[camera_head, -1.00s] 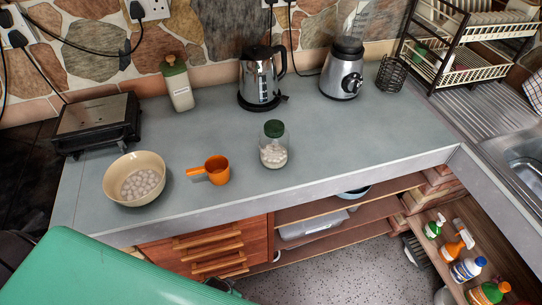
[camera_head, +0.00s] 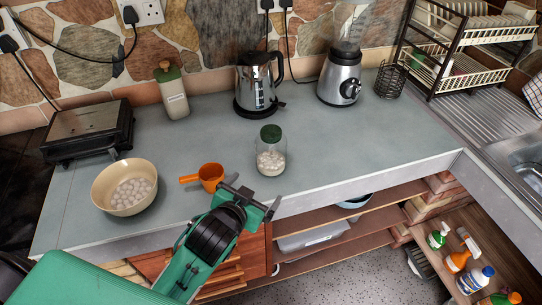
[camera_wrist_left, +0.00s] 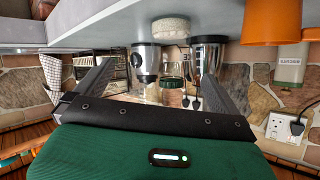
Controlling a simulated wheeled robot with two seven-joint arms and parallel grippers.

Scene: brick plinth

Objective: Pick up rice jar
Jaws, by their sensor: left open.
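The rice jar (camera_head: 271,157) is clear glass with a dark green lid and white contents. It stands upright near the counter's front edge in the head view. It also shows upside down between my fingers in the left wrist view (camera_wrist_left: 171,28). My left gripper (camera_head: 254,196) is open and empty, in front of and slightly left of the jar, with its fingers pointing towards it. The gripper also shows in the wrist view (camera_wrist_left: 160,75). It is apart from the jar. My right gripper is not in view.
An orange cup with a handle (camera_head: 210,177) stands close to my left gripper, on its left. A cream bowl (camera_head: 100,190) of round pale things is further left. A kettle (camera_head: 258,85), a blender (camera_head: 340,80) and a canister (camera_head: 172,92) stand behind. Counter right of the jar is clear.

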